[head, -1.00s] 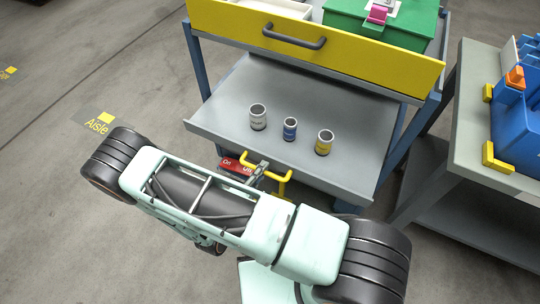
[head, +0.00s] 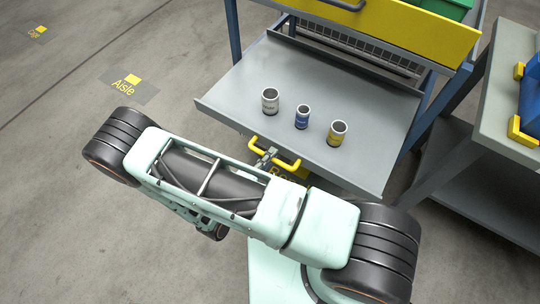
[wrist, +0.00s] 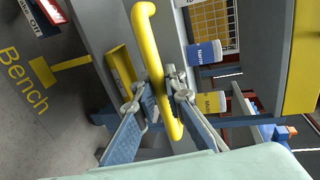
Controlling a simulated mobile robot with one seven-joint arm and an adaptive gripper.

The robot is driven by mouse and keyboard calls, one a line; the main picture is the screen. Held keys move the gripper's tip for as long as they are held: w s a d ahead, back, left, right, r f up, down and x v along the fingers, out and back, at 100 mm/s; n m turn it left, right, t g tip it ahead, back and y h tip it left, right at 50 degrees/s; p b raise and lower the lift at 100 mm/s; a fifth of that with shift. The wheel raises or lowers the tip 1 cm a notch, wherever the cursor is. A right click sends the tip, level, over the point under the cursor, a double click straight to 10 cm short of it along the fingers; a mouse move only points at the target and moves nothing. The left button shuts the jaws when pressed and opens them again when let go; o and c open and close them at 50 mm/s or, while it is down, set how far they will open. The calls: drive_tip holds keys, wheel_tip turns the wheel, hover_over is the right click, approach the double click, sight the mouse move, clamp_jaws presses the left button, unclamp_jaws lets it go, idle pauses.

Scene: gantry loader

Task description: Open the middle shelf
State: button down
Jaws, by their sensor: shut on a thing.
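The middle shelf (head: 235,88) is a grey sliding tray, pulled well out from under the yellow-fronted top drawer (head: 400,30). Its yellow handle (head: 288,160) is on the front edge, partly hidden by my arm in the head view. My gripper (head: 266,157) is at the handle's left part. In the wrist view my gripper (wrist: 161,97) has its fingers on both sides of the yellow handle bar (wrist: 150,50) and is shut on it.
A grey bench (head: 510,85) with a blue bin stands at the right. Open floor lies to the left.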

idle(0.3)
drive_tip(key=c, duration=2)
unclamp_jaws()
drive_tip(key=shift+a, duration=0.1)
drive_tip(key=v, duration=1.2)
